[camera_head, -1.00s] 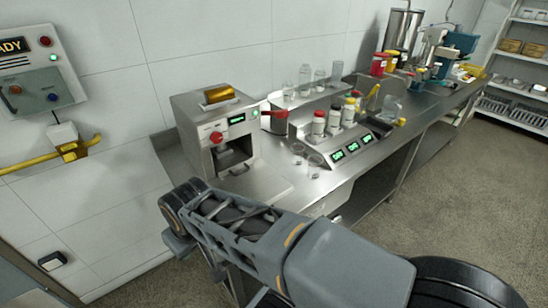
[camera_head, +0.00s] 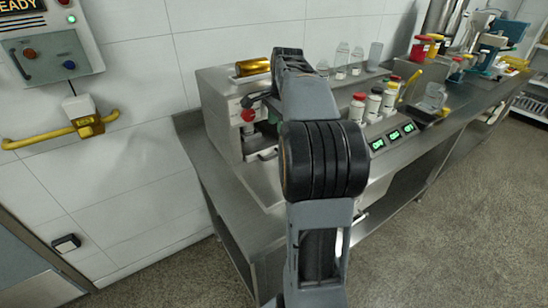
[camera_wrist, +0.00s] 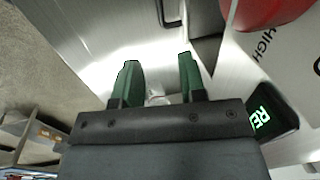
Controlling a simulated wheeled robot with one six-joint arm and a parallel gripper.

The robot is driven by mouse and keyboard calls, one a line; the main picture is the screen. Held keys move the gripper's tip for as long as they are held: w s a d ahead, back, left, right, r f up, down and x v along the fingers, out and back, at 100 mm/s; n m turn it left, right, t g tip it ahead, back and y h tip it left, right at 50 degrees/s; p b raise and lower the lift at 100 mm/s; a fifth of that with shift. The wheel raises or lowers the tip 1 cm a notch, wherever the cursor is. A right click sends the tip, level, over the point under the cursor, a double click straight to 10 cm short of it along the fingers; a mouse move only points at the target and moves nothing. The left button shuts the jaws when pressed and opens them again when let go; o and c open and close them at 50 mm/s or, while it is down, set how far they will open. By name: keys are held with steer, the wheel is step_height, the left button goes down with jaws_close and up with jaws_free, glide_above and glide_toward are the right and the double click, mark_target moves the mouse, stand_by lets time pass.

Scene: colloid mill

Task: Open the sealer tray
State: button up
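The sealer (camera_head: 212,95) is a grey metal box with a gold roll (camera_head: 253,67) on top and a red knob (camera_head: 248,115) on its front. The sealer tray (camera_head: 262,155) shows low at the front opening, partly hidden by my arm. In the wrist view, the red knob (camera_wrist: 268,10) is at the upper right, and a metal handle-like part (camera_wrist: 170,12) is at the top centre, beyond the fingertips. My gripper (camera_wrist: 160,68) has two green fingers standing apart with nothing clearly held between them. The head view largely hides it behind my arm.
Several bottles (camera_head: 374,103) and lit displays (camera_head: 393,137) stand right of the sealer on the steel bench (camera_head: 230,190). A wall panel (camera_head: 50,45) and yellow rail (camera_head: 40,138) are at left. Floor (camera_head: 450,220) in front is clear.

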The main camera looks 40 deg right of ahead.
mark_target(274, 156)
steer(key=f, duration=0.4)
steer(key=w+f+b, duration=0.1)
steer(key=f, duration=0.3)
steer(key=w+f+b, duration=0.1)
steer(key=f, duration=0.4)
steer(key=shift+w+d+f, duration=0.1)
steer(key=shift+w+d, duration=0.05)
steer(key=shift+w, duration=0.1)
steer(key=shift+c, duration=0.5)
jaws_close()
